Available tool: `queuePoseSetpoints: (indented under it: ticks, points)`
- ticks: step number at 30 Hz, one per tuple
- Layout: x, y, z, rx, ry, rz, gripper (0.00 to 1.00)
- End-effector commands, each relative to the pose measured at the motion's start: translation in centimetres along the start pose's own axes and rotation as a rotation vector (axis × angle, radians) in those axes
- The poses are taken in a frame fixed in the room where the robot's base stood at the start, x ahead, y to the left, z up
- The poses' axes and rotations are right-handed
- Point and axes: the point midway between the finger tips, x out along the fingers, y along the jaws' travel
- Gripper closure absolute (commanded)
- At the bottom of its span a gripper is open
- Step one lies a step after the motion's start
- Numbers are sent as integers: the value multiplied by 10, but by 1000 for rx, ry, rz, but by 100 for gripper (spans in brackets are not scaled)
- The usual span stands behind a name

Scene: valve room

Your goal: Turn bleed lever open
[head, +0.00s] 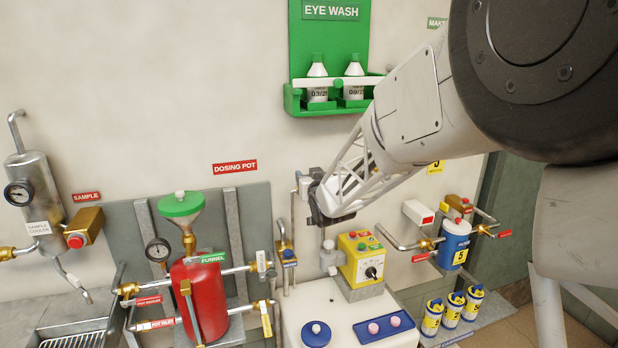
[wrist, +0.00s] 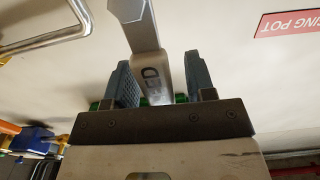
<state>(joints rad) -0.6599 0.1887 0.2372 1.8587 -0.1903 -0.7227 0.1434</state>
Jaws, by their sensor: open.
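In the wrist view a pale grey lever (wrist: 150,72), with dark lettering of which "ED" can be read, stands between the two blue-grey fingers of my gripper (wrist: 158,66). The jaws are open around it. A gap shows on the lever's right side. The left finger is close to it, and I cannot tell if they touch. In the head view my gripper (head: 322,207) is by the wall, right of the dosing pot sign, and its fingers are mostly hidden. A small light grey part, perhaps the lever (head: 304,186), shows just left of it.
The red dosing pot (head: 200,300) with its green funnel (head: 181,204) stands to the left. A yellow button box (head: 362,262) is below right of my gripper. The green eye wash station (head: 328,60) hangs above. The wall between is bare.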

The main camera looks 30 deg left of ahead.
Motion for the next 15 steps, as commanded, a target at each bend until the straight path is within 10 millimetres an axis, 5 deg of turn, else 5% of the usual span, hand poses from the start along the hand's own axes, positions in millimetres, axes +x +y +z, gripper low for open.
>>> queuePoseSetpoints:
  ticks: [11, 15]
  points:
    - [3, 0, 0, 0, 0, 0, 50]
    - [2, 0, 0, 0, 0, 0, 67]
